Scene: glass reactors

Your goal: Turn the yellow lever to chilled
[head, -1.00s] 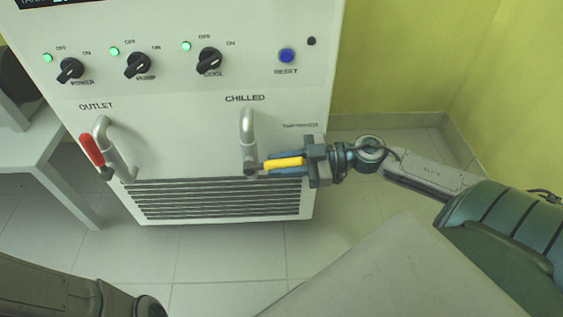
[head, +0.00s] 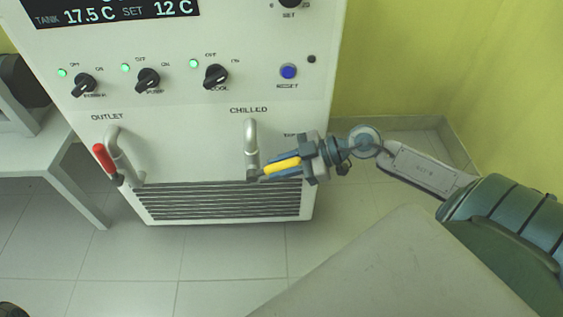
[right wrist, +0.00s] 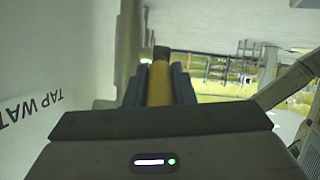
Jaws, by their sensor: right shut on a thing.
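The yellow lever (head: 284,165) sits at the lower end of the grey bent pipe (head: 251,140) under the CHILLED label on the white machine's front. It points to the right and tilts slightly upward. My right gripper (head: 283,166) comes in from the right and is shut on the lever, a finger on each side. In the right wrist view, the lever (right wrist: 160,84) lies between the two dark fingers, and its far end meets a dark joint. TAP WATER lettering shows on the white panel at left there. My left gripper is not in view.
A red lever (head: 104,158) hangs on the OUTLET pipe (head: 122,152) at left. Black knobs, green lights and a blue RESET button (head: 288,71) are above. A vent grille (head: 225,200) is below. A white table (head: 45,160) stands at left; floor in front is clear.

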